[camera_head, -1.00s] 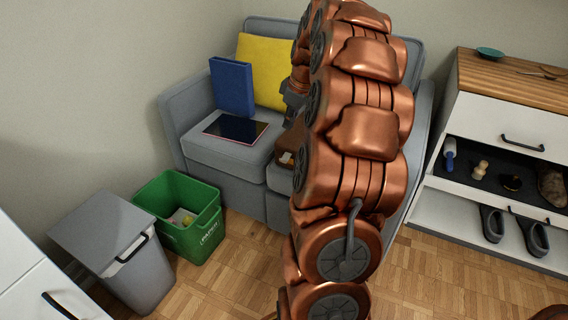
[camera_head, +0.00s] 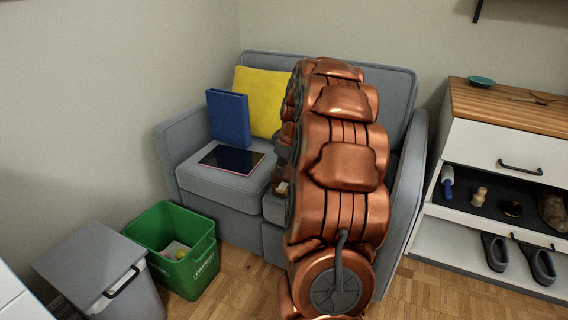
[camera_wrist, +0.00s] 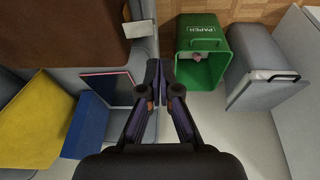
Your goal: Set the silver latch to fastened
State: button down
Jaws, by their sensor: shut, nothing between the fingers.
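My gripper (camera_wrist: 159,72) shows in the wrist view with its dark fingertips together and nothing between them. A brown leather-like thing (camera_wrist: 70,28) lies on the sofa at the upper left of that view. A small pale grey plate (camera_wrist: 135,32) shows at its right edge, above and left of my fingertips and apart from them. I cannot tell for sure that this plate is the silver latch, nor how it is set. In the head view my arm hides my gripper and most of the brown thing.
A grey sofa (camera_head: 225,184) holds a yellow cushion (camera_head: 262,95), a blue binder (camera_head: 228,117) and a dark tablet (camera_head: 231,159). A green paper bin (camera_head: 190,275) and a grey bin (camera_head: 85,262) stand at the left. A white cabinet (camera_head: 490,150) stands at the right.

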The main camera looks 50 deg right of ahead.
aim_at(278, 189)
jog(key=shift+s+d+b+x, duration=0.15)
jog(key=shift+b+x, duration=0.2)
jog(key=shift+x, duration=0.65)
jog(key=shift+s+d+b+x, duration=0.15)
jog(key=shift+b+x, duration=0.2)
jog(key=shift+x, duration=0.65)
jog(key=shift+s+d+b+x, duration=0.15)
jog(key=shift+b+x, duration=0.2)
jog(key=shift+x, duration=0.65)
jog(key=shift+s+a+f, duration=0.15)
jog(key=shift+a+f, duration=0.05)
jog(key=shift+f, duration=0.05)
